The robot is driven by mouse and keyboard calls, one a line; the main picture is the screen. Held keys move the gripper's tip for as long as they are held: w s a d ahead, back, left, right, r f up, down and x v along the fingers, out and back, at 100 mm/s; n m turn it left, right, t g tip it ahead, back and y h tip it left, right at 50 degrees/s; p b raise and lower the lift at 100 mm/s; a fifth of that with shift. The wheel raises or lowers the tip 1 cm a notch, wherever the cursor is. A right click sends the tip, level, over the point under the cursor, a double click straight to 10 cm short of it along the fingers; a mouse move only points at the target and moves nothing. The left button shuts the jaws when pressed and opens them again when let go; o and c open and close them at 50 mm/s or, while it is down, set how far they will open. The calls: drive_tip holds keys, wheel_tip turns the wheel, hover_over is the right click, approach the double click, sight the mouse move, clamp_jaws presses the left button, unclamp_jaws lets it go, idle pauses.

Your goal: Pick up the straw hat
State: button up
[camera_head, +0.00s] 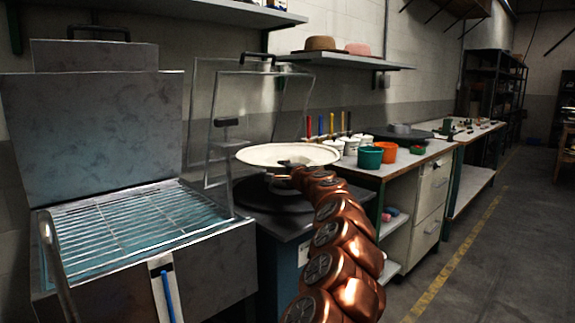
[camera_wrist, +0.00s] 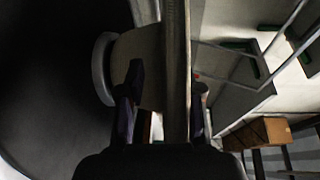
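The straw hat (camera_head: 272,154) is a pale cream disc with a wide rim. It shows crown down in the head view, above a dark round plate (camera_head: 268,196). My gripper (camera_head: 290,168) is at its near right edge. In the wrist view the brim (camera_wrist: 177,60) runs as a pale vertical band between the two fingers of my gripper (camera_wrist: 164,100). A gap shows between the left finger and the brim; the right finger is close beside it. The tan crown (camera_wrist: 145,60) lies left of the brim, against a grey round rim (camera_wrist: 103,68). Contact is hard to tell.
A metal machine with a wire grid (camera_head: 130,230) stands left. A clear guard frame (camera_head: 207,140) rises behind the plate. Pots, including a teal one (camera_head: 370,158) and an orange one (camera_head: 387,151), stand on the bench to the right. Two hats rest on a shelf (camera_head: 345,60). The right floor is open.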

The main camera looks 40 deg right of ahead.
clamp_jaws()
drive_tip(key=shift+r, duration=0.15)
idle(0.4)
wheel_tip(320, 180, up, 4)
drive_tip(key=shift+f+p, duration=0.1)
drive_tip(key=shift+p, duration=0.9)
drive_tip(key=shift+s+a+f, duration=0.15)
drive_tip(key=shift+s, duration=0.1)
drive_tip(key=shift+s+a, duration=0.35)
drive_tip(key=shift+s, duration=0.1)
drive_tip(key=s+a+r, duration=0.1)
drive_tip(key=s+a, duration=0.8)
drive_tip(key=s, duration=0.1)
drive_tip(key=shift+s+a+r+p, duration=0.15)
drive_tip(key=shift+s+a+p, duration=0.2)
drive_tip(key=shift+p, duration=0.1)
drive_tip(key=shift+w, duration=0.1)
